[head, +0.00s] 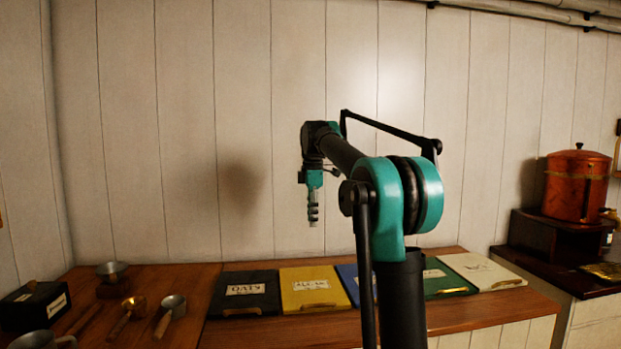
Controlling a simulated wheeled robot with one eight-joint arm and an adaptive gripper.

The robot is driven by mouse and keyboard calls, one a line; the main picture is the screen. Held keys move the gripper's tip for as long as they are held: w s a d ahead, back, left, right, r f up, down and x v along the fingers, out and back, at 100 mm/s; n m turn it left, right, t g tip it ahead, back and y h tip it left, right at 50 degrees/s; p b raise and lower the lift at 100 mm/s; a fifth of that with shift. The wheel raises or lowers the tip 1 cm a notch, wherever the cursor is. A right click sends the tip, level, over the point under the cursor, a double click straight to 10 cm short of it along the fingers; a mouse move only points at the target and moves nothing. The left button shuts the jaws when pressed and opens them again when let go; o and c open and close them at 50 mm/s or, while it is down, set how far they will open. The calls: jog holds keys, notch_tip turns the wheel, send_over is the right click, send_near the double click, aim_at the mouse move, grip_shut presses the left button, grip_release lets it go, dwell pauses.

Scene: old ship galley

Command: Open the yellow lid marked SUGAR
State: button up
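The yellow lid (328,299) lies flat and closed in the row of lids set in the wooden counter, between a black lid and a blue one. It has a pale label whose lettering is too small to read surely, and a wooden strip at its front edge. My gripper (313,220) hangs pointing down above the counter, apart from the lid, which shows below it in the picture. Its fingers look like one narrow stack, so I cannot tell whether they are open or shut. Nothing shows in it.
The black lid (245,304) is labelled OATS. The blue lid (349,273) is partly hidden by my arm; green (446,282) and white (487,278) lids lie right. Metal scoops (172,308) and a black box (34,306) stand left. A copper pot (575,187) stands far right.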

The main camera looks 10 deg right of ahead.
jog(key=w+r, duration=0.4)
jog(key=r, duration=0.8)
jog(key=shift+w, duration=0.2)
dwell(0.8)
jog(key=shift+s, duration=0.15)
